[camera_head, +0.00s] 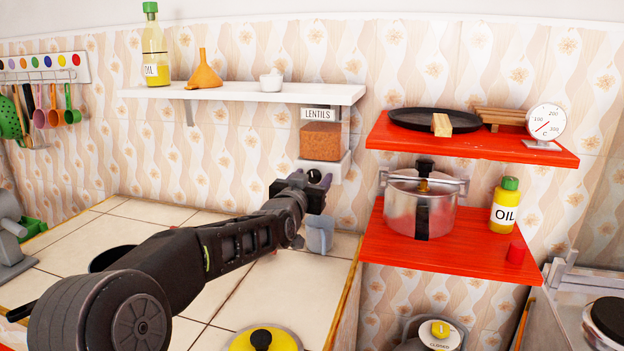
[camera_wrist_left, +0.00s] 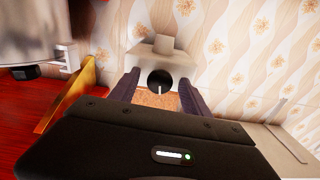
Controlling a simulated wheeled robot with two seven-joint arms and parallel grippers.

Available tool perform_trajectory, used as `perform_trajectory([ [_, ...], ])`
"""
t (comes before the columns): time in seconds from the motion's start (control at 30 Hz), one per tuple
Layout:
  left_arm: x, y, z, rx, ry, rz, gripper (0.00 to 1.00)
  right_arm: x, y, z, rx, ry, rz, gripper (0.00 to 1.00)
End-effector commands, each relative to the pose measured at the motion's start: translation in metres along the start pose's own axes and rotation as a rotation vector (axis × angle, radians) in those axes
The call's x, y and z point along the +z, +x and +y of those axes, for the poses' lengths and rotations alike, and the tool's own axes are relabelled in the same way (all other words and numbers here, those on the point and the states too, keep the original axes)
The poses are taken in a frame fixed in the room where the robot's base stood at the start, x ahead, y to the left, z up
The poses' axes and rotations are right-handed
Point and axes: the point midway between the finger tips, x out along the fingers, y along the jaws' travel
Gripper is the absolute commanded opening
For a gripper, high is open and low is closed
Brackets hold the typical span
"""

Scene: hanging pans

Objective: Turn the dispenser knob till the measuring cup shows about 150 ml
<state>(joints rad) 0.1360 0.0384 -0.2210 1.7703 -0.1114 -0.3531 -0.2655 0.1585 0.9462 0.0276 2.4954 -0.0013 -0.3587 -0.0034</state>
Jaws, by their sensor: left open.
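The dispenser (camera_head: 322,141), labelled LENTILS and filled with orange-brown lentils, hangs under the white shelf. My left gripper (camera_head: 320,180) is at its pale lower part. In the left wrist view the round black dispenser knob (camera_wrist_left: 160,77) has a white mark and sits between the tips of my open left gripper (camera_wrist_left: 160,90); I cannot tell whether the fingers touch it. In the head view the gripper hides the knob. The translucent measuring cup (camera_head: 320,236) stands on the tiled counter below, partly behind my wrist. Its scale and contents cannot be read. My right gripper is out of view.
The white shelf (camera_head: 243,93) above holds an oil bottle (camera_head: 155,50), an orange funnel (camera_head: 204,72) and a small white cup (camera_head: 271,82). Red shelves with a pot (camera_head: 405,208) stand close on the right. A yellow lid (camera_head: 250,341) is at the counter's front.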

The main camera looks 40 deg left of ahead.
Motion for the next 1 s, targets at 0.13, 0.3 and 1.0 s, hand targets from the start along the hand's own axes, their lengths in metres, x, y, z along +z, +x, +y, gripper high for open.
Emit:
perform_trajectory([
  [0.13, 0.0001, -0.0002, 0.0000, 0.000, 0.000, 0.000, 0.49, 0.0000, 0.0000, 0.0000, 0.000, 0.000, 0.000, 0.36],
  [0.3, 0.0001, -0.0003, 0.0001, 0.000, 0.000, 0.000, 0.35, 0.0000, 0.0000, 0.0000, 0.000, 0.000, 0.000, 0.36],
  [1.0, 0.0003, -0.0004, 0.0001, 0.000, 0.007, -0.001, 0.00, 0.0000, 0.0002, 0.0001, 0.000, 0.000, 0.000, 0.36],
])
